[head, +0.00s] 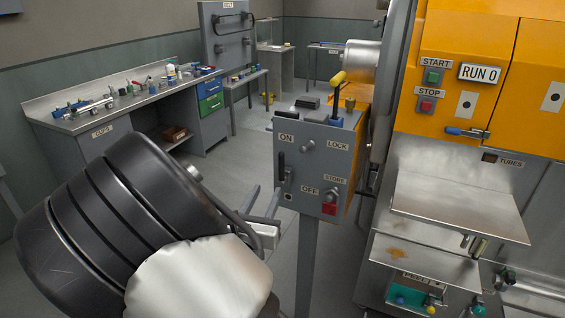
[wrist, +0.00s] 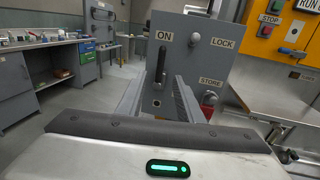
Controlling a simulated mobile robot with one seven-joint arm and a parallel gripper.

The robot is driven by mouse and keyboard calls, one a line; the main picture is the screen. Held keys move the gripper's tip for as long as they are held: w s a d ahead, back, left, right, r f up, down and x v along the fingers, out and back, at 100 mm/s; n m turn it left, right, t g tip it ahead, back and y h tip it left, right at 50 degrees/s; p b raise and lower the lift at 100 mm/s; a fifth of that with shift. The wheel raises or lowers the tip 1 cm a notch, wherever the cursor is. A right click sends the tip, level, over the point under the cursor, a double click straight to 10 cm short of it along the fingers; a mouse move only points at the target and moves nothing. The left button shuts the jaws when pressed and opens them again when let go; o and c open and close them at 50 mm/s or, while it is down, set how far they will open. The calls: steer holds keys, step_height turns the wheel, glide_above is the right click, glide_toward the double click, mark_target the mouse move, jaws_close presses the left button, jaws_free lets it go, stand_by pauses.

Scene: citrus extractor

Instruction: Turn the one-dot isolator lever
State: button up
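The grey isolator box (head: 315,165) stands on a post at the middle of the head view, with ON, OFF, LOCK and STORE labels. Its black lever (head: 281,163) is upright near ON on the left of the face; it also shows in the wrist view (wrist: 161,62). A small black plate with one pale dot (head: 289,197) sits below the lever. My gripper (head: 267,188) is in front of the lower left of the face. In the wrist view its fingers (wrist: 159,82) are apart, with the lever between them in the picture. Contact cannot be told.
A round knob (head: 308,145) and a red padlock-like block (head: 328,208) are on the box's right side. A yellow-handled lever (head: 338,78) stands on top. The orange machine (head: 460,60) and its steel tray (head: 455,205) are at right.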

mark_target(281, 164)
steer(key=w+d, duration=0.1)
steer(key=w, duration=0.9)
steer(key=w+d, duration=0.1)
steer(key=w, duration=0.5)
steer(key=shift+d+p, duration=0.3)
steer(key=shift+p, duration=0.05)
jaws_close()
